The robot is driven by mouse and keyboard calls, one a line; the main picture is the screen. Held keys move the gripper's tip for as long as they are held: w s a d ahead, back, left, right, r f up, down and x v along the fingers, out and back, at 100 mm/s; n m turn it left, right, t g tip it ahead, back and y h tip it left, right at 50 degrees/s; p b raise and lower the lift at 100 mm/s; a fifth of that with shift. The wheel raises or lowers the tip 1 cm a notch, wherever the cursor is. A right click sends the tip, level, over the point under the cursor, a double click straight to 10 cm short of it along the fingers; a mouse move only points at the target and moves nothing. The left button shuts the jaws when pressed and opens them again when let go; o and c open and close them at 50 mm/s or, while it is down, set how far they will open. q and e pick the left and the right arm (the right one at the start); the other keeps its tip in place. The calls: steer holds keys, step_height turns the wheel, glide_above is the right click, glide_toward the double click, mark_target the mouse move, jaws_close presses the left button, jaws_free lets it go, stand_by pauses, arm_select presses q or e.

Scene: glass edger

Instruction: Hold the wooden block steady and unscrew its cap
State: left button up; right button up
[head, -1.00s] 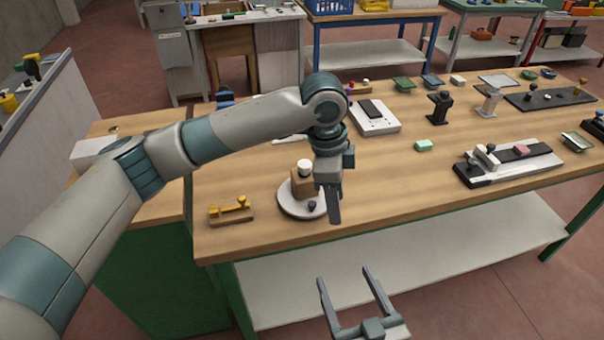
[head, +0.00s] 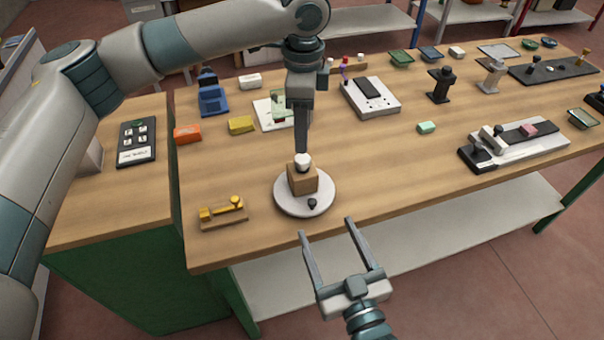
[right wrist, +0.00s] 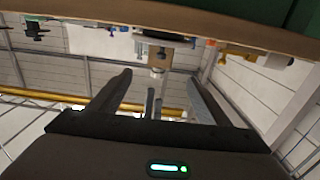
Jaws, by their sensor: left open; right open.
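The wooden block (head: 303,182) stands on a round white plate (head: 286,204) near the table's front edge. Its white cap (head: 302,162) is on top. The plate also carries a small dark knob (head: 312,204). My left gripper (head: 301,148) points straight down just above or behind the cap; its fingers overlap in the head view, and contact cannot be told. It is open. My right gripper (head: 325,227) is open and empty, in front of the table edge, fingers toward the plate. In the right wrist view, the block (right wrist: 160,54) appears upside down beyond the fingers.
A brass-coloured device on a wooden base (head: 222,212) sits left of the plate. Behind are an orange block (head: 187,134), a yellow block (head: 241,124) and a white device (head: 370,97). Table right of the plate is clear up to a slide fixture (head: 520,140).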

mark_target(307, 184)
steer(key=x, duration=1.7)
steer(key=shift+w, duration=0.2)
steer(key=shift+f, duration=0.1)
jaws_close()
arm_select(q)
steer(key=shift+m, duration=0.3)
steer(key=m, duration=1.3)
steer(key=shift+m, duration=0.4)
steer(key=m, duration=0.5)
steer(key=shift+m, duration=0.4)
steer(key=m, duration=0.7)
